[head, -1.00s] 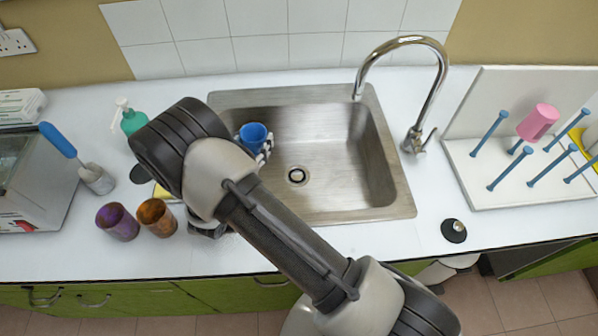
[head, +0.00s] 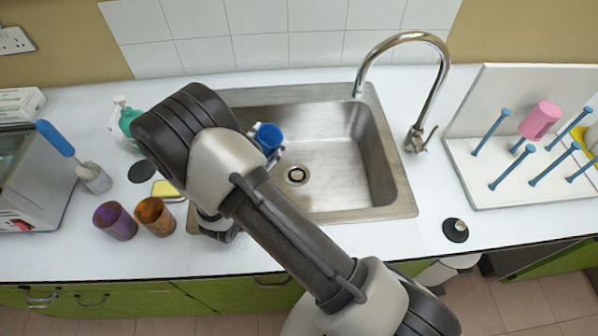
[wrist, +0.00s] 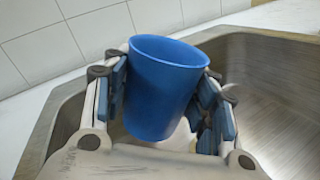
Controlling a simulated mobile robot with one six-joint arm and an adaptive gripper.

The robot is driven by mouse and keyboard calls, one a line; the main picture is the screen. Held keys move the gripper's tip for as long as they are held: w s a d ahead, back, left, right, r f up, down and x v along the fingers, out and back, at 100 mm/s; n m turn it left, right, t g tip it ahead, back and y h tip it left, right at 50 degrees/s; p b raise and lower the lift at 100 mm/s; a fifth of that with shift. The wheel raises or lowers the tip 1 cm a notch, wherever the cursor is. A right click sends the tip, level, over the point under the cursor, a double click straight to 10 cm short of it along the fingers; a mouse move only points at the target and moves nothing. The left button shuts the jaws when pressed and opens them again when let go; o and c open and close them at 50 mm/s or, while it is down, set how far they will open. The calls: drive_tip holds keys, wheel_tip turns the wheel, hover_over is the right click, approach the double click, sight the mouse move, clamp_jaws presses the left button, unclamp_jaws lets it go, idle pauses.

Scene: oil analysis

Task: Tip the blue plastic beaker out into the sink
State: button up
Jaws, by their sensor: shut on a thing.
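The blue plastic beaker (head: 268,136) is over the left part of the steel sink (head: 345,160). In the wrist view the blue beaker (wrist: 163,88) stands mouth up, tilted slightly, between the two fingers. My gripper (wrist: 165,105) is shut on its sides; it also shows in the head view (head: 272,154), partly hidden behind my arm. The beaker's inside is mostly out of sight, so I cannot tell what it holds. The sink's drain (head: 297,175) lies to the right of and nearer than the beaker.
A tall faucet (head: 425,100) stands at the sink's right rear. A purple cup (head: 115,221), a brown cup (head: 155,217) and a yellow sponge (head: 165,190) are left of the sink. A peg rack (head: 520,165) with a pink beaker (head: 540,120) stands right. The sink's right half is free.

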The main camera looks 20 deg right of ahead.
sight(274, 150)
drive_tip(key=shift+s+d+r+m, duration=0.25)
drive_tip(key=shift+d+m, duration=0.1)
drive_tip(key=shift+m, duration=0.15)
drive_tip(key=shift+s+d+r+m, duration=0.1)
drive_tip(key=shift+s+d+m, duration=0.15)
drive_tip(key=shift+m, duration=0.25)
drive_tip(key=shift+s+d+f+m+b, duration=0.1)
drive_tip(key=shift+d+f+m+b, duration=0.15)
drive_tip(key=shift+f+m+b, duration=0.5)
drive_tip(key=shift+r+m, duration=0.8)
drive_tip(key=shift+m, duration=0.35)
drive_tip(key=shift+f+m, duration=0.3)
drive_tip(key=shift+f, duration=0.05)
drive_tip(key=shift+d+f+m+b, duration=0.1)
drive_tip(key=shift+f+m+b, duration=0.1)
drive_tip(key=shift+m+b, duration=0.25)
drive_tip(key=shift+s+d+r+m, duration=0.15)
drive_tip(key=shift+r+m, duration=0.25)
drive_tip(key=shift+m, duration=0.25)
drive_tip(key=shift+s+d+f+m, duration=0.1)
drive_tip(key=shift+s+d+m, duration=0.05)
drive_tip(key=shift+m, duration=0.35)
